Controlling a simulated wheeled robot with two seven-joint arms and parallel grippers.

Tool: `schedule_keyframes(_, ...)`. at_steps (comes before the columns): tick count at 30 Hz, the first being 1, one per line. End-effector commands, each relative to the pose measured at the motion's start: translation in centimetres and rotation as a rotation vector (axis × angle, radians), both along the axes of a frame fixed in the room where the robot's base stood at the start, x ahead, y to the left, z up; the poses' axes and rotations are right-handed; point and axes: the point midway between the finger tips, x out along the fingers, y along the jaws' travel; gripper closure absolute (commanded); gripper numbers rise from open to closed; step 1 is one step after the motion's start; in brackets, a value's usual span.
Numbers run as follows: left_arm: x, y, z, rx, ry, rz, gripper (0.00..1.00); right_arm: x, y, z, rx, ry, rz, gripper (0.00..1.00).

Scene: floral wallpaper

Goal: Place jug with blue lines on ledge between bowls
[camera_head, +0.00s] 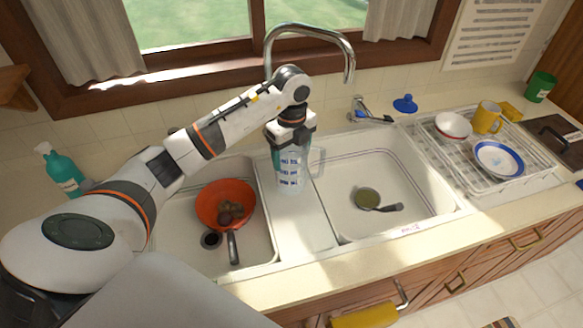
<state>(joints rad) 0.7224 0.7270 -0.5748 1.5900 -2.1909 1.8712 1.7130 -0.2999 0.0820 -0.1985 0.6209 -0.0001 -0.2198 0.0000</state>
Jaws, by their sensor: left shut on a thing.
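The clear jug with blue lines (290,172) is upright below my left gripper (291,138), its handle on the right side. My left gripper is shut on the jug's top part, and its fingers are largely hidden by the wrist. The jug is over the back part of the white ledge (307,232) between the left sink bowl (178,262) and the right sink bowl (410,222). I cannot tell whether its base touches the ledge. My right gripper is not in view.
A ladle (368,198) lies in the right bowl. The faucet (349,65) arches behind the jug. A dish rack (470,160) stands at right. The front ledge is clear.

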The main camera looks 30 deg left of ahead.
Motion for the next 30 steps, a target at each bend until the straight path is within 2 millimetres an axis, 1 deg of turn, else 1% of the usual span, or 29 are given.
schedule_keyframes(1, 0.0, 0.0, -0.5, 0.0, 0.003, 0.001, 0.61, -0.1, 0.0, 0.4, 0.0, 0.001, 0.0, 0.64)
schedule_keyframes(5, 0.0, 0.0, -1.6, 0.0, 0.002, -0.001, 0.61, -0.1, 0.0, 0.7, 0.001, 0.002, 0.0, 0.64)
schedule_keyframes(9, -0.1, -0.1, -3.6, -0.001, 0.003, -0.001, 0.61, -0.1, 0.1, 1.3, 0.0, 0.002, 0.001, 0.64)
schedule_keyframes(12, 0.0, 0.0, -4.7, -0.001, 0.001, -0.002, 0.61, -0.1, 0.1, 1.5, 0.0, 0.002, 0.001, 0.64)
schedule_keyframes(24, 0.0, 0.0, -5.4, 0.0, -0.002, -0.003, 0.61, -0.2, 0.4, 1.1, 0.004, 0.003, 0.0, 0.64)
schedule_keyframes(25, 0.0, 0.0, -5.3, 0.001, -0.001, -0.003, 0.18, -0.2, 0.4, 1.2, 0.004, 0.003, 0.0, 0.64)
schedule_keyframes(28, 0.0, 0.0, -5.3, 0.0, -0.001, -0.003, 0.02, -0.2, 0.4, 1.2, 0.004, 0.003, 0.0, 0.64)
schedule_keyframes(30, 0.0, 0.0, -5.3, 0.0, -0.001, -0.003, 0.01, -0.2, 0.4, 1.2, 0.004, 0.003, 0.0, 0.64)
